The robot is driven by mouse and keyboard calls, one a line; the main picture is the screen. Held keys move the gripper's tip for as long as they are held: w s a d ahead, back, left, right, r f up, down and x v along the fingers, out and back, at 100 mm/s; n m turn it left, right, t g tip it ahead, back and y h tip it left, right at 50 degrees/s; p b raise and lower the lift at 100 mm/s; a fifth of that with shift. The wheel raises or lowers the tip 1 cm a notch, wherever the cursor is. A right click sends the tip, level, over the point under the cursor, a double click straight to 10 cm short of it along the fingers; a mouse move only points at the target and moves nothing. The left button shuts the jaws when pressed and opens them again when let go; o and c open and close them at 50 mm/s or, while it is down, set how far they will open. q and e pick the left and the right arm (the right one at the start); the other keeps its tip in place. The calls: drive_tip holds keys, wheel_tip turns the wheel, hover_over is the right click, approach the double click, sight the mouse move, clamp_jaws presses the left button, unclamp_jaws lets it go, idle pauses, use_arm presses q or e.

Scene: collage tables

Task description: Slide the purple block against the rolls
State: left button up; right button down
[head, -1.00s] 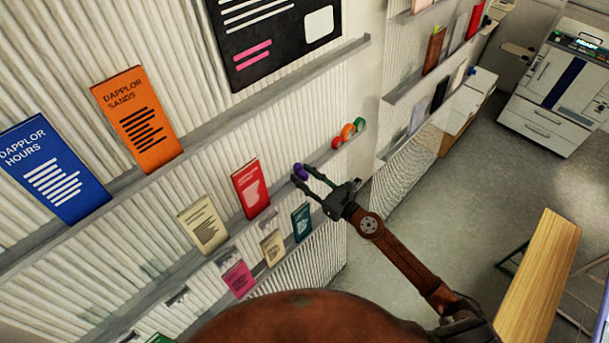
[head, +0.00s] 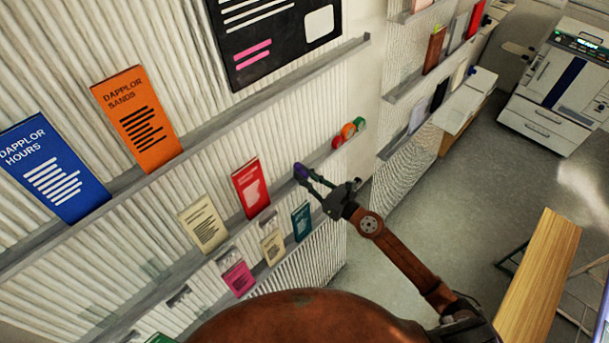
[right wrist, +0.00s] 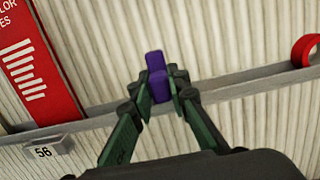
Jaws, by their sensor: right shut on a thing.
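The purple block (right wrist: 155,72) is held between the fingertips of my right gripper (right wrist: 160,88). In the right wrist view it stands upright in front of the ribbed wall, with the shelf ledge behind it. In the head view the purple block (head: 299,170) is small at the tips of my right gripper (head: 306,175), partly covered by the fingers. The rolls are a red roll (head: 337,142), an orange roll (head: 348,130) and a green roll (head: 360,123) at the ledge's right end, apart from the block. The red roll (right wrist: 305,50) also shows in the right wrist view. My left gripper is not in view.
A red booklet (head: 250,188) stands on the same ledge, left of the block. Smaller booklets sit on a lower ledge. The ledge between block and rolls looks clear. A wooden bench (head: 540,275) and a printer (head: 562,90) are at the right.

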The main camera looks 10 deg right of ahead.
sight(330, 155)
drive_tip(key=w+d+b, duration=0.2)
drive_tip(key=d+b, duration=0.1)
drive_tip(key=w+d+b, duration=0.2)
drive_tip(key=d+b, duration=0.1)
drive_tip(key=w+d+b, duration=0.2)
drive_tip(key=d+b, duration=0.1)
drive_tip(key=shift+w+d+f, duration=0.1)
drive_tip(key=shift+d+f, duration=0.1)
drive_tip(key=shift+w+d+r, duration=0.15)
drive_tip(key=shift+w+d, duration=0.1)
drive_tip(key=shift+d, duration=0.15)
drive_tip(key=c, duration=1.8)
unclamp_jaws()
drive_tip(key=shift+c, duration=0.2)
drive_tip(key=v, duration=1.2)
drive_tip(key=shift+c, duration=0.3)
